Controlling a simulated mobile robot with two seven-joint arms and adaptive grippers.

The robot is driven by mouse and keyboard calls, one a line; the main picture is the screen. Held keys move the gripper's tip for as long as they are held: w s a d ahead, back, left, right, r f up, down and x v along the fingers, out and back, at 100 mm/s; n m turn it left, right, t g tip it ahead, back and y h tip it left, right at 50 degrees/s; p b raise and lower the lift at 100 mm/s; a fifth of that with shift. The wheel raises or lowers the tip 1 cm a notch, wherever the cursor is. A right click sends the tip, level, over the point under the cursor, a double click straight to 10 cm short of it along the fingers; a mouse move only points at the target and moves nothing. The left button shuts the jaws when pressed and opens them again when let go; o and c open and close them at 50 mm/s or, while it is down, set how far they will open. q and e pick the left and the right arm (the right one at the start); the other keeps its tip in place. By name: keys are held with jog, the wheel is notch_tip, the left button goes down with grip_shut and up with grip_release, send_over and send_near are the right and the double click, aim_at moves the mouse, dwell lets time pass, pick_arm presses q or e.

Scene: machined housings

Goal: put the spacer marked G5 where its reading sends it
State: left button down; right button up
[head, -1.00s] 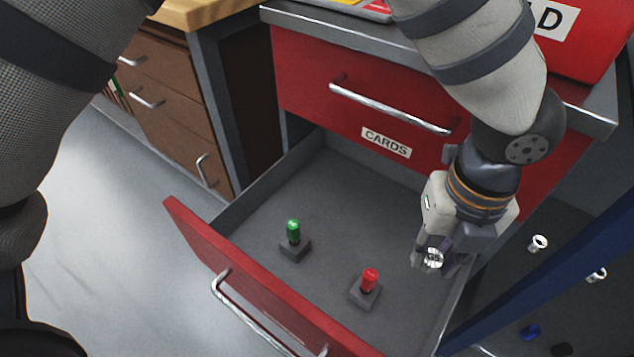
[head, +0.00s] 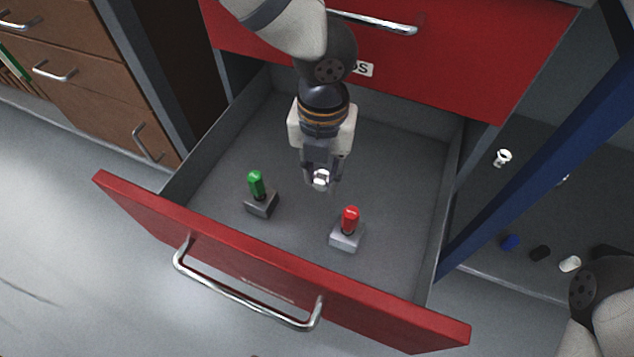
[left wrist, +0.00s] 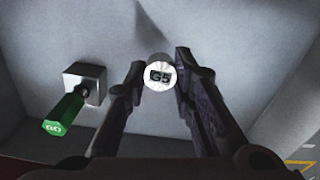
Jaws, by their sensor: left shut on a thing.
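The spacer marked G5 (left wrist: 158,76) shows its pale round end in the left wrist view, between my left fingertips. In the head view the same bright spacer (head: 321,180) sits at the tips of my left gripper (head: 322,169), which is shut on it. The gripper points down over the open drawer, behind and between two posts. A green post (head: 256,184) on a grey block stands to its left; its end reads GO in the left wrist view (left wrist: 62,118). A red post (head: 350,219) on a grey block stands to its right. My right gripper is out of view.
The open red drawer (head: 240,257) has grey walls and a bare floor around the posts. A closed red drawer front (head: 470,85) is above.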

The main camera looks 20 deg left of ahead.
aim_at(316, 184)
pick_arm(q)
jog(key=f, duration=0.2)
jog(key=a+f+b, duration=0.1)
jog(key=f, duration=0.1)
jog(key=shift+b, duration=0.3)
jog(key=shift+w+f, duration=0.1)
jog(key=shift+f, duration=0.3)
jog(key=shift+r, duration=0.2)
jog(key=c, duration=1.4)
grip_release()
jog(key=shift+f, duration=0.15)
jog(key=shift+o, duration=0.2)
notch_tip(316, 184, up, 12)
jog(key=p, duration=0.4)
jog(key=shift+r, duration=0.25)
